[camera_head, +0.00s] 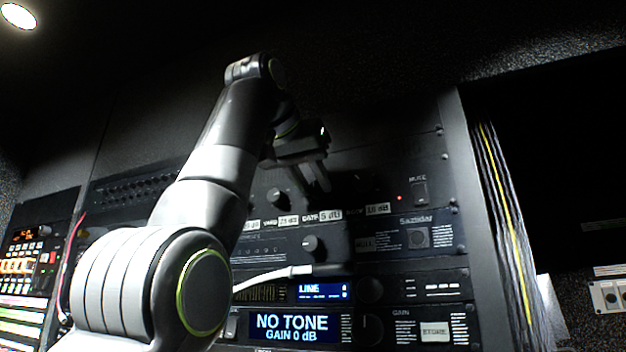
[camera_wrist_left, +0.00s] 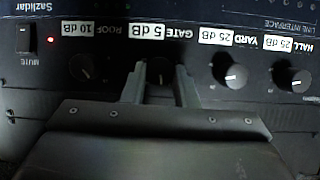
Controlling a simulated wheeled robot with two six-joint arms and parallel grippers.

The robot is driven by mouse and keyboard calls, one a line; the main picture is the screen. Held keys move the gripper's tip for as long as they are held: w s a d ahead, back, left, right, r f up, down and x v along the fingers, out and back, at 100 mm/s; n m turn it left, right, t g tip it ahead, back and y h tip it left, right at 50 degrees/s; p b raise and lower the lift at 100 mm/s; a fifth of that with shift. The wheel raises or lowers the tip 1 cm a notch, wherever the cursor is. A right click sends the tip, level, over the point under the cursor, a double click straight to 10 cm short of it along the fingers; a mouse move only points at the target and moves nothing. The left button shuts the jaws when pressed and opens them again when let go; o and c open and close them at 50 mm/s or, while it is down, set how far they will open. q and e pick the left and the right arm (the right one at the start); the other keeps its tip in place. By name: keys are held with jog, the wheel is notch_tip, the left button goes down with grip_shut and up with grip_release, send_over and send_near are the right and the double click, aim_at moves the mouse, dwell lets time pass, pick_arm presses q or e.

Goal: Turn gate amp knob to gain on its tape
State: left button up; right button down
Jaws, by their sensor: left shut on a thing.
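The gate amp knob (camera_wrist_left: 160,75) is a dark round knob on the black amp panel, seen upside down in the left wrist view. Its white tape (camera_wrist_left: 174,33) reads GATE 5 dB; this tape also shows in the head view (camera_head: 323,216). My left gripper (camera_wrist_left: 160,72) has one finger on each side of the knob and is shut on it. In the head view my left gripper (camera_head: 318,186) reaches the panel above the GATE tape and hides the knob. The knob's pointer is too dark to read surely. My right gripper is out of view.
The roof knob (camera_wrist_left: 87,69) and yard knob (camera_wrist_left: 230,71) flank the gate knob closely; the hall knob (camera_wrist_left: 291,76) is beyond. A mute switch (camera_wrist_left: 26,39) sits at the end. Below, a display (camera_head: 292,328) reads NO TONE, GAIN 0 dB. A white cable (camera_head: 272,276) crosses the rack.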

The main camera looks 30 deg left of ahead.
pick_arm(q)
jog(key=shift+a+f+n+h, duration=0.15)
jog(key=shift+a+n+h, duration=0.1)
jog(key=shift+n+h, duration=0.8)
jog(key=shift+a+f+n+t+h+b, duration=0.15)
jog(key=shift+n+t+h+b, duration=0.3)
jog(key=shift+n, duration=0.6)
jog(key=n+h+b, duration=0.1)
jog(key=n+b, duration=0.1)
jog(key=shift+f+n+h, duration=0.15)
jog(key=shift+n+h, duration=0.15)
jog(key=shift+a+n+t+h+b, duration=0.1)
jog(key=shift+n+t+h+b, duration=0.75)
jog(key=shift+n, duration=0.55)
jog(key=o, duration=1)
